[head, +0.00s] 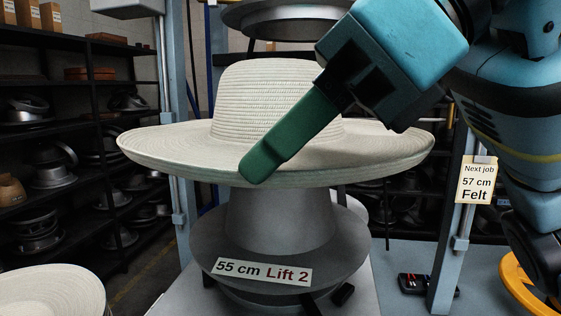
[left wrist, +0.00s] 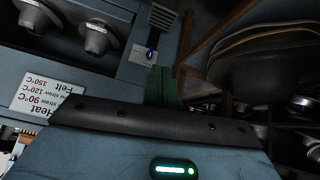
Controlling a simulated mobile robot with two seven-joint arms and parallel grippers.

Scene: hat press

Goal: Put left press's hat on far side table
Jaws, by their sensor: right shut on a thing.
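A cream straw hat (head: 250,85) with a wide brim is in the middle of the head view, right over the grey metal block of a press (head: 280,220). Whether the hat touches the block is hard to tell. A label on the block's flange reads "55 cm Lift 2". My right gripper (head: 262,165) comes in from the upper right and is shut on the hat, its green finger lying across the near brim. My left gripper (left wrist: 163,88) shows only in the left wrist view, with its green fingers together and nothing visible between them. I cannot make out the far side table.
An upper press part (head: 285,18) hangs above the hat. Blue-grey posts stand on both sides, the right one with a "Next job 57 cm Felt" tag (head: 477,180). Another straw hat (head: 50,292) is at the lower left. Dark shelves (head: 80,130) with metal blocks stand behind.

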